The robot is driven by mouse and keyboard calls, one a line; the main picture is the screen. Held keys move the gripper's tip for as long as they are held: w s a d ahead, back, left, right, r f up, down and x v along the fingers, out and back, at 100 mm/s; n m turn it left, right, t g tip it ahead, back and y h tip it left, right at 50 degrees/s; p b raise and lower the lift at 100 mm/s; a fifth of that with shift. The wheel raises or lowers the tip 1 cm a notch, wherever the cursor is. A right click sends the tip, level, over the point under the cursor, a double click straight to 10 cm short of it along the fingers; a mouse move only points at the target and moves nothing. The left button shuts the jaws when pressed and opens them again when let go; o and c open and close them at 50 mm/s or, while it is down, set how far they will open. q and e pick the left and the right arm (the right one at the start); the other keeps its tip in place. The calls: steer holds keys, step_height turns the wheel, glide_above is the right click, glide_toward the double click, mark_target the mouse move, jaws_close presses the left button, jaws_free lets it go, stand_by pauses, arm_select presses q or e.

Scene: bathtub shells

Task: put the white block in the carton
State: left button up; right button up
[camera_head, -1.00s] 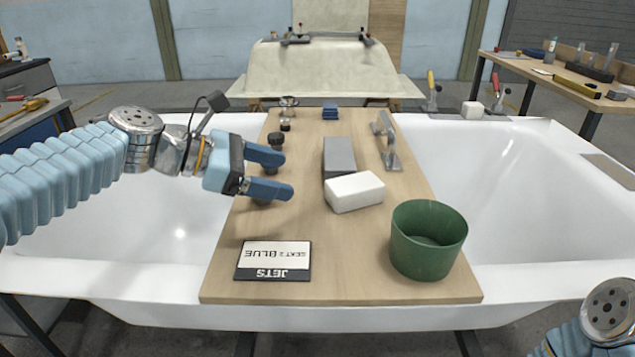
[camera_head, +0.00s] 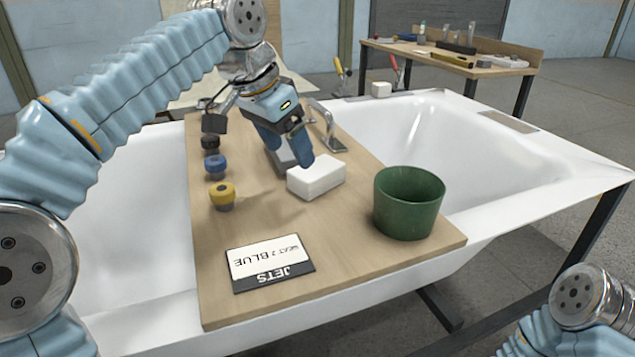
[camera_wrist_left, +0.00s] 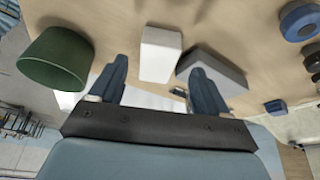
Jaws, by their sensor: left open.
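The white block (camera_head: 316,177) lies on the wooden board, its near corner toward me. It also shows in the left wrist view (camera_wrist_left: 160,55), between the lines of my two fingers. My left gripper (camera_head: 290,158) is open, pointing down just above and behind the white block; its blue fingers also show in the left wrist view (camera_wrist_left: 160,66). Nothing is between them that I can see as held. A grey block (camera_head: 283,155) is partly hidden behind the fingers. I see no box-like carton; a round open green tub (camera_head: 408,205) stands right of the white block. My right gripper is out of view.
The wooden board (camera_head: 350,255) spans a white bathtub (camera_head: 480,150). Black, blue and yellow knobs (camera_head: 222,194) line its left side. A "JETS" card (camera_head: 270,264) lies in front. A metal faucet (camera_head: 325,125) stands behind; a small white cube (camera_head: 381,89) sits on the far rim.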

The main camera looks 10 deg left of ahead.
mark_target(302, 174)
arm_select(q)
steer(key=b+x, duration=0.1)
steer(key=x, duration=0.7)
steer(key=shift+w+d+f, duration=0.1)
steer(key=shift+w+f, duration=0.1)
steer(key=c, duration=0.8)
steer(key=shift+r, duration=0.15)
